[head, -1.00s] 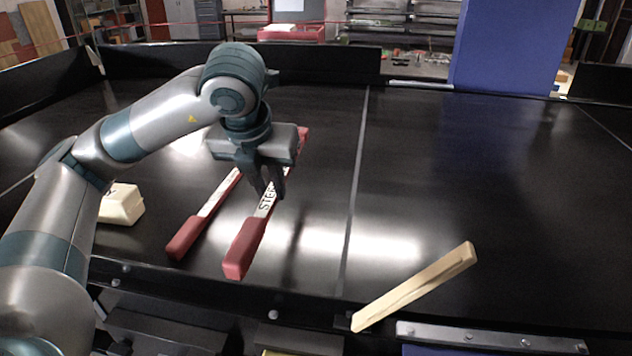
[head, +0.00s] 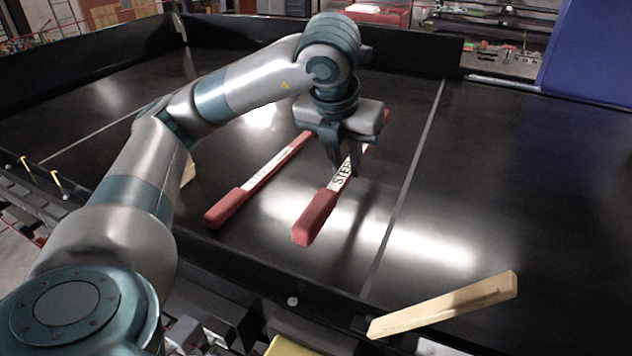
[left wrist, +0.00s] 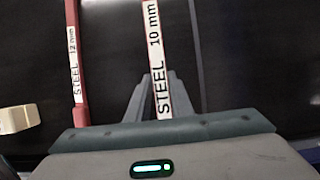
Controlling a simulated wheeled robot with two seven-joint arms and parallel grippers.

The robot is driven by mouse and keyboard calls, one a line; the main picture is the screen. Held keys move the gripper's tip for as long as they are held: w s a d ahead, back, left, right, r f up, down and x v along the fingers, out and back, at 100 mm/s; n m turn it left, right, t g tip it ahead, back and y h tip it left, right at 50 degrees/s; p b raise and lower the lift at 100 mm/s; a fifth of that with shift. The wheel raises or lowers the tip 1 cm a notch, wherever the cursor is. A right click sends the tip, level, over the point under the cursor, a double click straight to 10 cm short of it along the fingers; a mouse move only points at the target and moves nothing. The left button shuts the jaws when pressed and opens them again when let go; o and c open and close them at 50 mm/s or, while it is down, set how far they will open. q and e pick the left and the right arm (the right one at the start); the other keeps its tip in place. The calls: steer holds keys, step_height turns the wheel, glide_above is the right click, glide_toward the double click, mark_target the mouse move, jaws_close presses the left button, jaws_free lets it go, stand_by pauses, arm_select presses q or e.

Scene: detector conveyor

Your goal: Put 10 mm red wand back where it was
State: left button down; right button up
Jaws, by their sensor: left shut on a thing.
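The 10 mm red wand (head: 316,217) has red ends and a white label reading "STEEL 10 mm" in the left wrist view (left wrist: 156,50). My left gripper (head: 345,172) is shut on its labelled middle, fingers pointing down. The wand lies level, at or just above the black belt; I cannot tell if it touches. Its far end is partly hidden behind the gripper. A second red wand (head: 229,208), labelled "STEEL 12 mm" in the left wrist view (left wrist: 74,75), lies roughly parallel to its left, apart from it. My right gripper is not in view.
A cream block (left wrist: 18,118) is left of the 12 mm wand, mostly hidden by my arm in the head view. A pale wooden bar (head: 445,305) lies over the belt's near edge at right. A blue housing (head: 590,60) stands back right. The belt between is clear.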

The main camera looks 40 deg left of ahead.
arm_select(q)
steer(key=a+f+b, duration=0.2)
steer(key=a, duration=0.1)
steer(key=w+a+f+b, duration=0.1)
steer(key=a+f+b, duration=0.1)
steer(key=a, duration=0.1)
steer(key=w+a+f+b, duration=0.1)
steer(key=a+f+b, duration=0.1)
steer(key=a, duration=0.2)
steer(key=shift+w+f, duration=0.1)
steer(key=shift+f, duration=0.1)
steer(key=shift+a, duration=0.3)
steer(key=shift+w, duration=0.1)
steer(key=shift+f, duration=0.25)
steer(key=shift+f+b, duration=1.15)
steer(key=shift+f, duration=0.65)
